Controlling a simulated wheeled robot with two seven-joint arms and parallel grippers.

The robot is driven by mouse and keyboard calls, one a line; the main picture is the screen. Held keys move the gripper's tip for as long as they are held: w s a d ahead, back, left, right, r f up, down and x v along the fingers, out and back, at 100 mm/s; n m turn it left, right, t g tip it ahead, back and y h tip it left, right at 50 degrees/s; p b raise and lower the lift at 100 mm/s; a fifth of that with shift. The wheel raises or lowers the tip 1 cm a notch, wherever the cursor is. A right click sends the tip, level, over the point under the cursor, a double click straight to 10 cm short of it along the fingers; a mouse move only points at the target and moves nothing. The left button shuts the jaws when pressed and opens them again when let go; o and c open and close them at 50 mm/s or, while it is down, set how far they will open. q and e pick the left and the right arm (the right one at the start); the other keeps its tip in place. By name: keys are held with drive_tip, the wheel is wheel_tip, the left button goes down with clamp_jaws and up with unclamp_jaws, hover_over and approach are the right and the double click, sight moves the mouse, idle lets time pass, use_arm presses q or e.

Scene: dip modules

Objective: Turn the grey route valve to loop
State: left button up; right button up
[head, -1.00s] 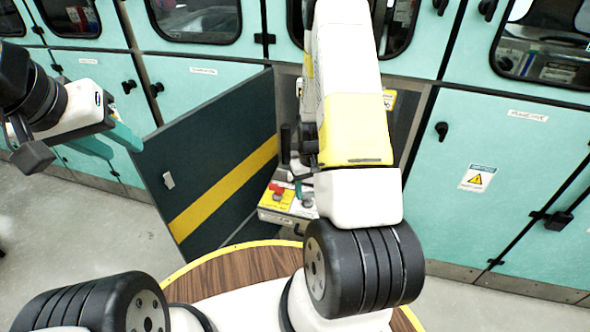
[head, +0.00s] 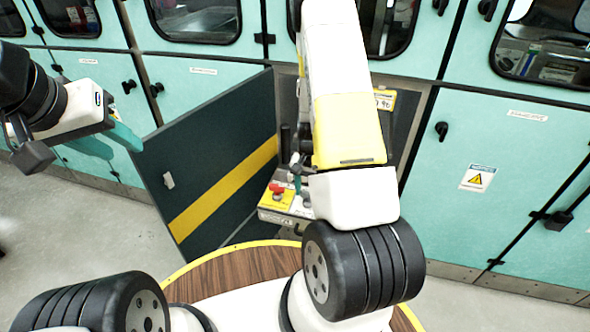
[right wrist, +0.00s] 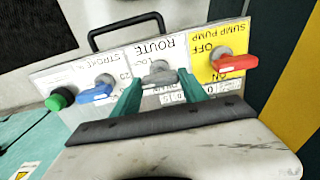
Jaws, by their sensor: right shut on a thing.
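The grey route valve (right wrist: 160,76) is on the white panel section marked ROUTE, upside down in the right wrist view. My right gripper (right wrist: 158,83) is shut on it, with one teal finger at either side of the grey handle. The handle's exact direction is hard to read between the fingers. In the head view my right arm hides the valve and most of the right gripper. My left gripper (head: 108,140) hangs at the upper left in the head view, away from the panel; its finger gap is unclear.
In the right wrist view a red sump pump handle (right wrist: 234,64) on yellow is right of the valve. A blue handle (right wrist: 95,93) and a green knob (right wrist: 58,99) are left. A black bar handle (right wrist: 125,30) stands behind. An open dark door (head: 215,160) flanks the panel.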

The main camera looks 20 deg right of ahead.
sight(308, 192)
idle(0.4)
drive_tip(key=o, duration=1.4)
drive_tip(key=shift+r, duration=0.1)
wheel_tip(308, 192, up, 8)
drive_tip(key=shift+f, duration=0.2)
